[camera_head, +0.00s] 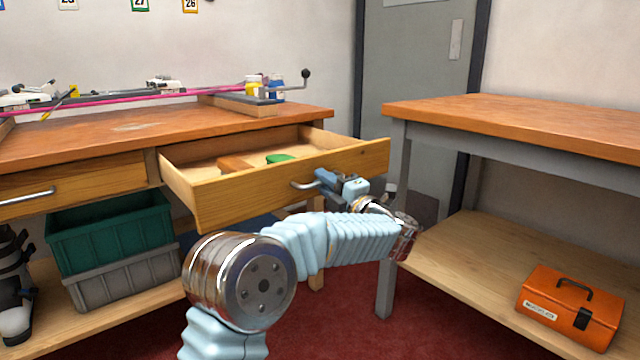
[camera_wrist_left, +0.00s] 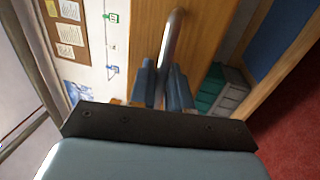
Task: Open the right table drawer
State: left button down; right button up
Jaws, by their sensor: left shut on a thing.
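The right table drawer (camera_head: 290,186) is pulled well out from under the wooden bench top, and its inside shows. A brown block (camera_head: 235,164) and a green object (camera_head: 279,158) lie in it. Its metal bar handle (camera_head: 303,185) is on the front panel. My left gripper (camera_head: 322,180) is at the right part of this handle, shut on it. In the left wrist view the two blue fingers (camera_wrist_left: 163,88) close around the handle bar (camera_wrist_left: 172,40). My right gripper is not in view.
The left drawer (camera_head: 75,183) is shut. Green and grey crates (camera_head: 112,232) stand on the shelf below. A second table (camera_head: 540,125) stands close on the right, with an orange toolbox (camera_head: 570,305) on its lower shelf. Red carpet lies between.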

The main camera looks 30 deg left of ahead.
pick_arm(q)
jog(key=c, duration=1.3)
grip_release()
jog(key=shift+c, duration=0.2)
jog(key=v, duration=1.4)
